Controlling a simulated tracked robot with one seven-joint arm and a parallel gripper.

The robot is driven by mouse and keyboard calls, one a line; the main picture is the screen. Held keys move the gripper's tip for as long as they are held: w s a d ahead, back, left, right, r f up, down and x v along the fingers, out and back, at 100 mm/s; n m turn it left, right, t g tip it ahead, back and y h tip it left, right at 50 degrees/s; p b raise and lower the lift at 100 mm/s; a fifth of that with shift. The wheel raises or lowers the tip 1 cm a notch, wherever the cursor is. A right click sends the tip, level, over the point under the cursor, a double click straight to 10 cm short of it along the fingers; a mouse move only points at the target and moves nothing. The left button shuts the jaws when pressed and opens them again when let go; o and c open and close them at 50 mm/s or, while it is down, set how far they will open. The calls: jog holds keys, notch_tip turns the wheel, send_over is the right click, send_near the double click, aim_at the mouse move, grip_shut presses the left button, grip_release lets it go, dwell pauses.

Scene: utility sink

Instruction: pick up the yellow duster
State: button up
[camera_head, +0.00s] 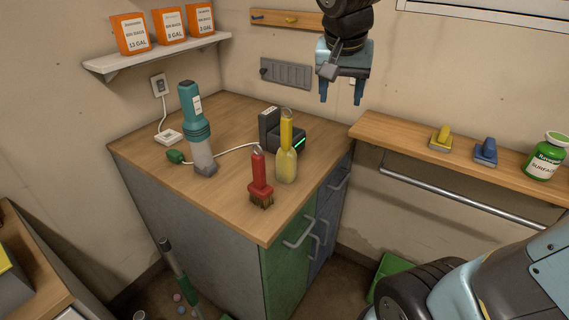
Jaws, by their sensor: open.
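The yellow duster (287,150) stands upright on the wooden top of the cabinet, toward its right side. It has a yellow handle with a loop at the top and a paler, wider lower end. My gripper (341,101) is open and empty, with its fingers pointing down. In the picture it is above and to the right of the duster, clearly apart from it. The duster is fully in view, overlapping the black charger behind it.
A red brush (260,181) stands just left and in front of the duster. A black charger (283,131) sits behind it, and a teal handheld vacuum (198,130) stands at left. The right shelf (400,141) holds yellow and blue brushes and a green jar. The cabinet top's front-left is clear.

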aim_at(283, 124)
jog(key=w+a+f+m+h, duration=0.1)
jog(key=w+a+f+m, duration=0.1)
jog(key=w+a, duration=0.35)
jog(key=w+a+f+m, duration=0.1)
jog(key=w+a+f, duration=0.15)
jog(key=a, duration=0.55)
jog(key=x, duration=1.3)
jog(key=shift+w+d+r, duration=0.15)
jog(key=shift+w+d, duration=0.15)
grip_shut()
